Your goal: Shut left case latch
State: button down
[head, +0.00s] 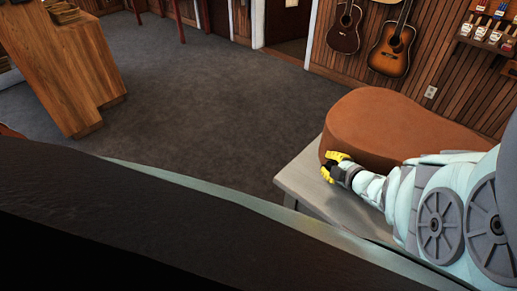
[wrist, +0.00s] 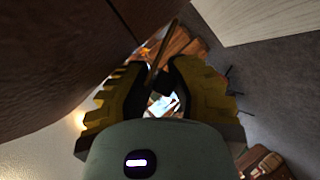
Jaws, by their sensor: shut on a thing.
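The brown, rounded instrument case (head: 400,128) lies closed on a grey table. Its side also fills the upper left of the wrist view (wrist: 60,60). My gripper (head: 333,163), with yellow fingers, is against the near left end of the case. In the wrist view my gripper (wrist: 160,75) has its fingertips close together on a thin brownish strip (wrist: 164,45) beside the case wall. The strip seems to be the left case latch, but its shape is mostly hidden by the fingers and dim light.
The grey table (head: 305,180) has a bare left corner. Open dark carpet (head: 200,90) lies to the left. A wooden counter (head: 65,65) stands at the far left. Guitars (head: 395,45) hang on the wooden wall behind the case.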

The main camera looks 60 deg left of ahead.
jog(key=shift+d+f, duration=0.4)
jog(key=c, duration=0.9)
grip_release()
jog(key=shift+o, duration=0.2)
jog(key=shift+r, duration=0.15)
jog(key=shift+a+r, duration=0.1)
jog(key=shift+a, duration=0.05)
jog(key=shift+s, duration=0.15)
